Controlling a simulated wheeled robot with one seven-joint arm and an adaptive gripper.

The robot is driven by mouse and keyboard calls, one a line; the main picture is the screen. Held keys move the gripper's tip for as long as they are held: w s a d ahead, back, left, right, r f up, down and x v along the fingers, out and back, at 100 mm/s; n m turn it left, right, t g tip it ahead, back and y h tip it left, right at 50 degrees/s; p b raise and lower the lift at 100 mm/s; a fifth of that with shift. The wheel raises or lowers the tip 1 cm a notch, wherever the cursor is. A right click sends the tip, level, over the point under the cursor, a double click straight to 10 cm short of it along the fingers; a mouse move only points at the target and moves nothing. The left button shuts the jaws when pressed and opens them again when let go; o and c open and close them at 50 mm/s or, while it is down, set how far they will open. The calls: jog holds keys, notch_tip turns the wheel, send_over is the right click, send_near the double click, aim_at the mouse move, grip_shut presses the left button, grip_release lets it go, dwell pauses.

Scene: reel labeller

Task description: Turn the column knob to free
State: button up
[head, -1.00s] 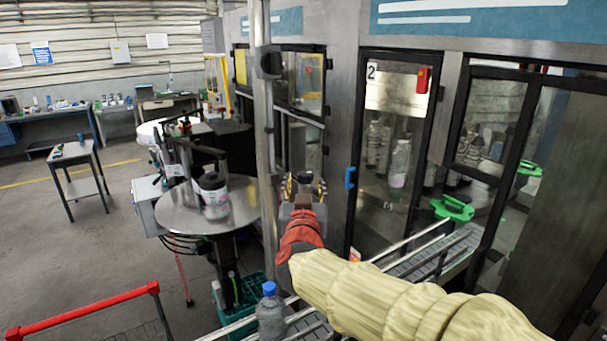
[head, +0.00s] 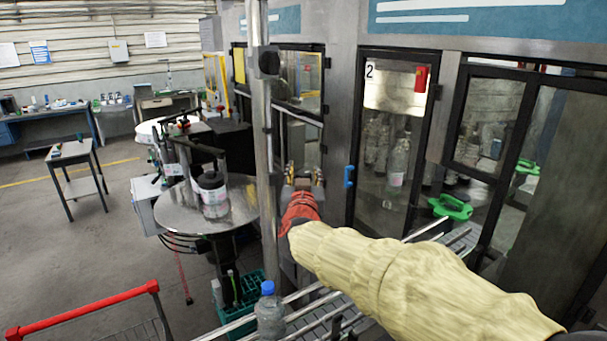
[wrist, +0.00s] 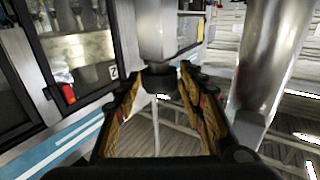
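The column (head: 261,130) is a shiny upright metal post left of my arm in the head view. A dark knob-like fitting (head: 269,62) sits high on it; I cannot read its setting. My gripper (head: 304,174) is right of the column and well below that fitting. In the wrist view my gripper (wrist: 161,95) is open, with its yellow-brown fingers spread. A dark round end (wrist: 159,78) on a grey block shows between or beyond the fingers; I cannot tell whether they touch it. The column also shows in the wrist view (wrist: 270,55), to the right.
A glazed machine door (head: 390,150) with a blue handle stands right of my gripper. A blue-capped bottle (head: 269,315) stands below by the conveyor rails. A red-handled cart (head: 85,308) is at the lower left.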

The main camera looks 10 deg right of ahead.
jog(key=c, duration=0.9)
jog(key=n+y+b, duration=0.1)
jog(key=b, duration=0.2)
jog(key=shift+f+b, duration=0.15)
jog(key=shift+b, duration=0.25)
jog(key=shift+r+n+y+b, duration=0.25)
jog(key=shift+y+b, duration=0.45)
jog(key=shift+b, duration=0.4)
jog(key=o, duration=1.1)
jog(key=shift+c, duration=0.2)
jog(key=shift+o, duration=0.6)
jog(key=shift+f, duration=0.1)
jog(key=shift+s, duration=0.1)
jog(key=s+a, duration=0.1)
jog(key=s, duration=1)
jog(key=shift+s+a, duration=0.25)
jog(key=shift+s, duration=0.1)
